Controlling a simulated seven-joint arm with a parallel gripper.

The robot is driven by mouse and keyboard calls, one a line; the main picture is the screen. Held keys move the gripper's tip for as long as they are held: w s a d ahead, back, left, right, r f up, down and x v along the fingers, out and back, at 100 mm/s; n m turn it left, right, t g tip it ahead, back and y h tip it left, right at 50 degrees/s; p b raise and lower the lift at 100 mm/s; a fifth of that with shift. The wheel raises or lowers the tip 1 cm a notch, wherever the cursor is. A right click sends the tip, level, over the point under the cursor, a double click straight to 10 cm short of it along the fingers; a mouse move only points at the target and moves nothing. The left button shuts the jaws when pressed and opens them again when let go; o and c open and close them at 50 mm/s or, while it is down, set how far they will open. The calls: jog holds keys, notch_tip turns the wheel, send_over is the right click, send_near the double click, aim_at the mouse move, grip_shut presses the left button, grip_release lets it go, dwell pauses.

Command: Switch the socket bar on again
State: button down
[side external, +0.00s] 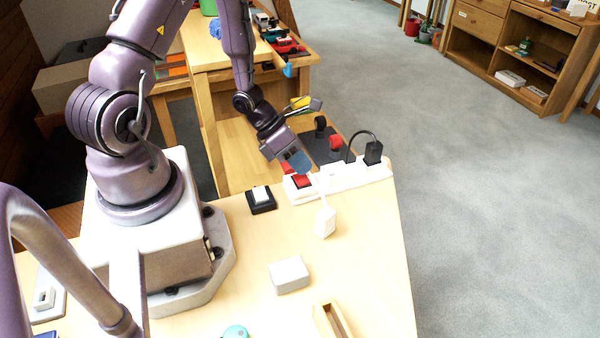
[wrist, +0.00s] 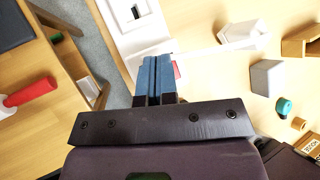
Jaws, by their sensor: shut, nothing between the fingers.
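The white socket bar (side external: 345,179) lies along the far edge of the table, with a black plug (side external: 373,152) in its right end. Its red rocker switch (side external: 303,181) shows at the left end, partly hidden by my gripper; whether it is pressed cannot be told. My gripper (side external: 299,163) points down with its blue fingers shut and empty, at the switch end; contact cannot be told. In the wrist view the shut fingers (wrist: 157,78) cover part of the bar (wrist: 134,28), and a sliver of red (wrist: 177,70) shows beside them.
A white adapter (side external: 326,222) lies in front of the bar, its cable running toward it. A black-and-white switch box (side external: 261,198) stands left of the bar. A pale grey box (side external: 289,274), a wooden holder (side external: 331,320) and a teal roll (side external: 235,332) are nearer the front.

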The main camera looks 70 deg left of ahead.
jog(key=shift+d+r, duration=0.1)
jog(key=shift+r, duration=0.6)
jog(key=shift+d+r, duration=0.2)
jog(key=shift+r, duration=1.05)
jog(key=shift+d+r, duration=0.15)
jog(key=shift+r, duration=1.1)
